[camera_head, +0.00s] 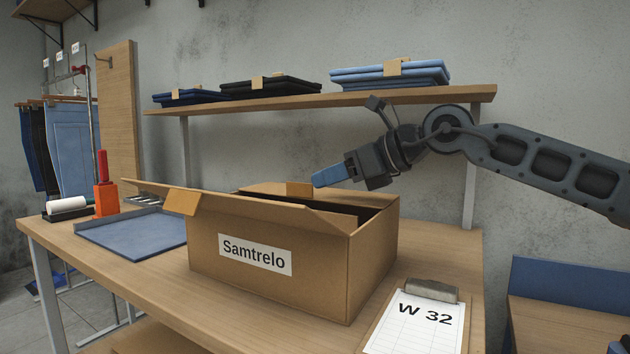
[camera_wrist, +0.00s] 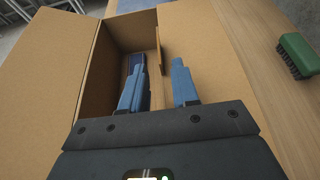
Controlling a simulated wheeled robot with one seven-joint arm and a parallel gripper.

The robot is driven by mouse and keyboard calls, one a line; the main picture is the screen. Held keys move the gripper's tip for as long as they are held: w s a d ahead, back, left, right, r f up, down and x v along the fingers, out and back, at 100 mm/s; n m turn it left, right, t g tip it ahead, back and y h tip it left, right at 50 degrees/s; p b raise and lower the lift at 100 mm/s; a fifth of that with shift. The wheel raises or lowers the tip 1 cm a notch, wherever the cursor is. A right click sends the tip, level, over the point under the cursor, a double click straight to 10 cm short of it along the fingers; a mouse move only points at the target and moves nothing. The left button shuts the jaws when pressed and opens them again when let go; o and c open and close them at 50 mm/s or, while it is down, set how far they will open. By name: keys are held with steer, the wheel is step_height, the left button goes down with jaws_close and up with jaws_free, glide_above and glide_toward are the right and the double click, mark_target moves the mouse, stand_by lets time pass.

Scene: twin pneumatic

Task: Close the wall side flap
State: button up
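An open cardboard box (camera_head: 212,240) labelled "Samtrelo" stands on the wooden table. Its near long flap (camera_head: 240,208) sticks outward, seen almost edge-on; it is the broad panel at left in the wrist view (camera_wrist: 50,65). The wall side flap (camera_wrist: 200,45) is the broad panel at right in the wrist view, folded outward. In the head view that side is mostly hidden. My gripper (camera_head: 328,176) hangs above the far part of the box. In the wrist view its blue fingers (camera_wrist: 158,88) are apart with nothing between them. Dark blue contents (camera_wrist: 136,64) show inside the box.
A clipboard (camera_head: 424,318) lies right of the box. A blue tray (camera_head: 130,236) and an orange tool (camera_head: 105,198) are left of it. A green brush (camera_wrist: 298,54) lies beyond the wall side flap.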

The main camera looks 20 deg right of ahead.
steer(key=shift+v, duration=1.35)
